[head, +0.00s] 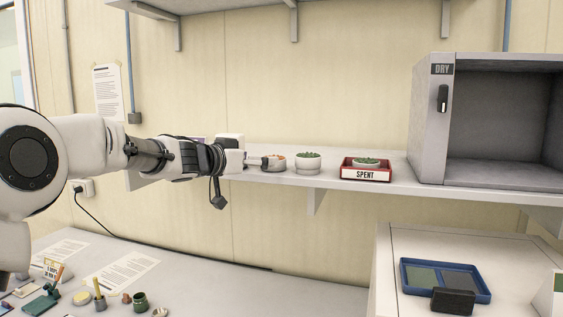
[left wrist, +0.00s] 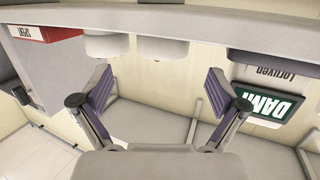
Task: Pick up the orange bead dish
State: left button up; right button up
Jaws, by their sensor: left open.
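The orange bead dish (head: 277,161) is a small pale round dish with orange contents, on the wall shelf at the end of my left gripper. My left gripper (head: 262,162) reaches in from the left at shelf height, its fingers partly overlapping the dish's left side. In the left wrist view my gripper (left wrist: 158,78) is open and empty. A pale dish, which looks to be the orange bead dish (left wrist: 162,48), lies ahead between the fingertips; its contents are hidden there. I cannot tell whether a finger touches it. My right gripper is not in view.
A white pot with green contents (head: 308,164) stands close right of the dish. Further right are a red SPENT tray (head: 366,176) holding a green-filled dish, and a grey DRY cabinet (head: 430,120). A green DAMP sign (left wrist: 270,106) shows in the left wrist view.

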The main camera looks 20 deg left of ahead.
pick_arm(q)
jog(key=x, duration=0.1)
jog(key=p+x, duration=0.2)
jog(key=x, duration=0.1)
jog(key=shift+w+a, duration=0.15)
jog(key=shift+a, duration=0.15)
jog(key=shift+w+d, duration=0.15)
jog(key=shift+w, duration=0.05)
jog(key=shift+w+d+f, duration=0.2)
jog(key=shift+w+d, duration=0.05)
jog(key=shift+d, duration=0.05)
jog(key=shift+w+d+f, duration=0.1)
jog(key=shift+w, duration=0.05)
jog(key=shift+c, duration=0.4)
jog(key=shift+w, duration=0.1)
jog(key=c, duration=1.1)
jog(key=shift+s+a, duration=0.2)
jog(key=shift+s, duration=0.05)
jog(key=shift+c, duration=0.5)
jog(key=shift+w+d+r, duration=0.1)
jog(key=shift+r, duration=0.1)
